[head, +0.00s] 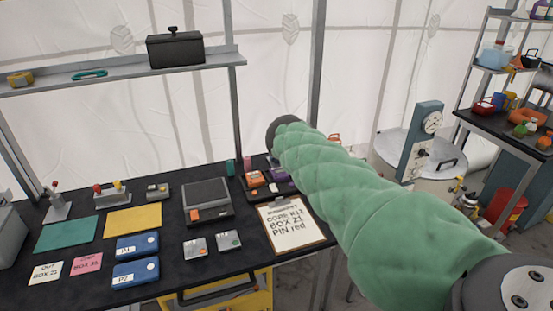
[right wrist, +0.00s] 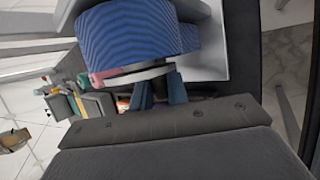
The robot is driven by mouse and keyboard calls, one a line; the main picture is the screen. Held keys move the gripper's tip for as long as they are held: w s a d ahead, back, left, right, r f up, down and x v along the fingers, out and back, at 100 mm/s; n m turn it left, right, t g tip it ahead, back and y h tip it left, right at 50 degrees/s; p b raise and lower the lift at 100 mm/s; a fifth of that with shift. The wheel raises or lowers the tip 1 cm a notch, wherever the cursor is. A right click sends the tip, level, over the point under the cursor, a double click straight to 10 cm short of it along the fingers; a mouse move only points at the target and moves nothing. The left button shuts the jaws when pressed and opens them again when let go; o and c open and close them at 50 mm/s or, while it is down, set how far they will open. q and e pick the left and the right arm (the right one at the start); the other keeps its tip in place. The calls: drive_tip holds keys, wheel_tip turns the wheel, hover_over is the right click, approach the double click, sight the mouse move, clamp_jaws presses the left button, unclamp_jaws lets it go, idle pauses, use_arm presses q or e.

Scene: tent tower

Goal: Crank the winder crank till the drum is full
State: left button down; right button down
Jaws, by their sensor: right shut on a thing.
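In the right wrist view a blue ribbed drum (right wrist: 130,35) fills the top middle, beside pale grey plates. A grey bar (right wrist: 135,75) with a pink end crosses just below it. My right gripper (right wrist: 161,92) is at this bar, with its two blue-grey fingers around a small dark part that I take for the crank's grip. The fingers hide most of it. In the head view my green-sleeved right arm reaches to the upper left and ends in a dark wrist (head: 285,130). The winder is not clearly visible there. My left gripper is out of view.
A black workbench (head: 70,285) holds a clipboard (head: 290,224), blue boxes (head: 137,246), coloured mats and small devices. A shelf (head: 120,70) carrying a black case (head: 175,49) is above it. A gauge post (head: 420,140) and a loaded rack stand at the right.

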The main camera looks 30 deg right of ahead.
drive_tip(key=c, duration=1.4)
unclamp_jaws()
drive_tip(key=shift+o, duration=0.2)
